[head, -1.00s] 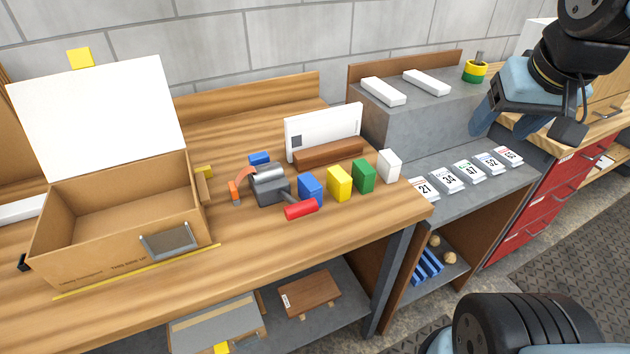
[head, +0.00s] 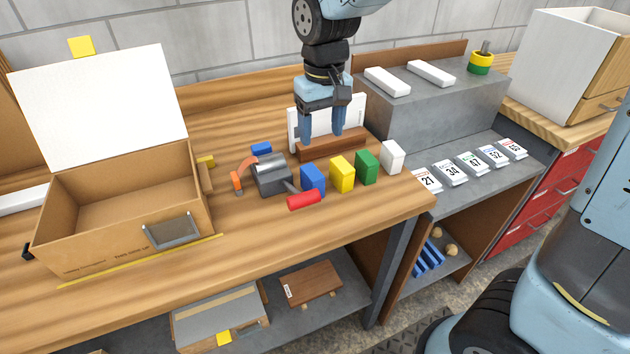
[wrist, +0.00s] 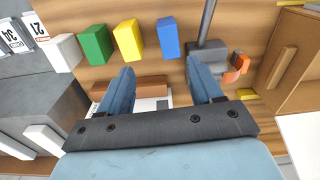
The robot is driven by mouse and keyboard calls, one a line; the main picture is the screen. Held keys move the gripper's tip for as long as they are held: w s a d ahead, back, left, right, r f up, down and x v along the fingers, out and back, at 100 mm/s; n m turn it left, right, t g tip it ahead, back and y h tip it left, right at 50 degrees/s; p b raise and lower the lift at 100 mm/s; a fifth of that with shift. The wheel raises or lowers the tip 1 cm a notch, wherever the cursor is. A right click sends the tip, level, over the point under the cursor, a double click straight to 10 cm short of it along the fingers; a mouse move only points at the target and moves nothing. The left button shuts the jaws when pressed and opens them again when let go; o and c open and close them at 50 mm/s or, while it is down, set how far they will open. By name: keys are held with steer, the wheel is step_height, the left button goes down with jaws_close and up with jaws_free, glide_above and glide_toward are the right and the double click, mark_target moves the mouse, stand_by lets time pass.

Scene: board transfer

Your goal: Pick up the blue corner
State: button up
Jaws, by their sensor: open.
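My gripper (head: 322,138) is open and empty, pointing down over the brown wooden bar and white panel, behind the block row. In the wrist view its fingers (wrist: 160,68) are apart, with the blue block beyond them.
The yellow block (head: 342,174), green block (head: 367,167) and white block (head: 392,157) stand in the row. The grey vise (head: 271,175) has a red handle (head: 304,200). The brown bar (head: 331,149) lies before the white panel (head: 297,128). An open cardboard box (head: 75,250) stands left.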

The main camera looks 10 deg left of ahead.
mark_target(311, 172)
steer(key=f, duration=0.3)
steer(key=a+f, duration=0.1)
steer(key=f, duration=0.2)
steer(key=a+f, duration=0.1)
steer(key=f, duration=0.2)
steer(key=shift+s+f, duration=0.2)
steer(key=shift+w+f, duration=0.15)
steer(key=shift+f, duration=1.3)
steer(key=shift+w+f, duration=0.1)
steer(key=shift+f, duration=1.3)
steer(key=shift+c, duration=0.2)
steer(key=c, duration=1)
